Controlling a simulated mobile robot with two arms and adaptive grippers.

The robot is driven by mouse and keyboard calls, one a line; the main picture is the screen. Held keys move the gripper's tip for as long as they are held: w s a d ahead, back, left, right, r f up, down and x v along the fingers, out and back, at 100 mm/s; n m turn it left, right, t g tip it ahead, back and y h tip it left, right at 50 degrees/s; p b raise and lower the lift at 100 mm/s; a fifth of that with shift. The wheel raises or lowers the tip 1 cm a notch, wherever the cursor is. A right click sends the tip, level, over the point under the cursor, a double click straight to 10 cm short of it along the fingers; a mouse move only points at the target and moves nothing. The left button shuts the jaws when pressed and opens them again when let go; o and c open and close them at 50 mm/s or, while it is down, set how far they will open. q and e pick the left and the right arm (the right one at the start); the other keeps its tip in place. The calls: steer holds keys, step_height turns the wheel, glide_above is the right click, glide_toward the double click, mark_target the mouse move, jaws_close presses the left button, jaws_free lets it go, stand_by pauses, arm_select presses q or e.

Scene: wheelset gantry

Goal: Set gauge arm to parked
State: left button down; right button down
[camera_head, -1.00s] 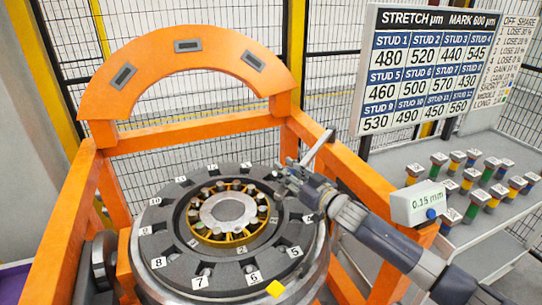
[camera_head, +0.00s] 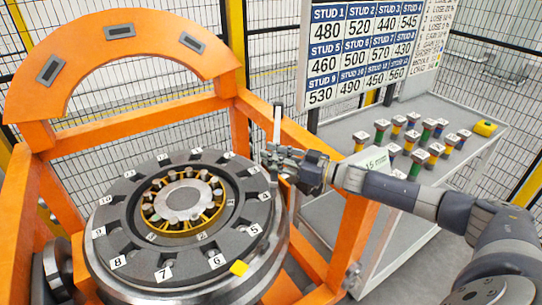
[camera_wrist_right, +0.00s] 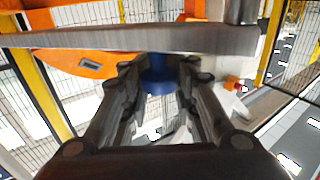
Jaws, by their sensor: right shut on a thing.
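The gauge arm, a thin grey metal bar (camera_head: 277,124), stands nearly upright in the head view at the right side of the orange gantry. In the right wrist view the grey bar (camera_wrist_right: 140,38) runs across the top. A blue knob (camera_wrist_right: 158,82) shows below it, between the fingers. My right gripper (camera_head: 268,160) is at the bar's lower end, beside the wheelset's right edge, and is shut on the blue knob. The gripper hides the knob and the bar's lower end in the head view. My left gripper is not in view.
The round wheelset (camera_head: 120,205) with numbered positions sits inside the orange gantry (camera_head: 130,137). A pale readout box (camera_head: 374,160) is partly behind my right arm. Colored studs stand on a grey bench (camera_head: 345,128) to the right. A stretch board (camera_head: 365,55) hangs behind.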

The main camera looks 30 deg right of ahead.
steer(key=shift+s+a+f, duration=0.1)
steer(key=shift+s+f, duration=0.05)
steer(key=shift+f, duration=0.15)
steer(key=c, duration=1.3)
jaws_free()
steer(key=shift+r, duration=0.2)
steer(key=shift+s+d, duration=0.35)
steer(key=v, duration=1.1)
steer(key=shift+a, duration=0.1)
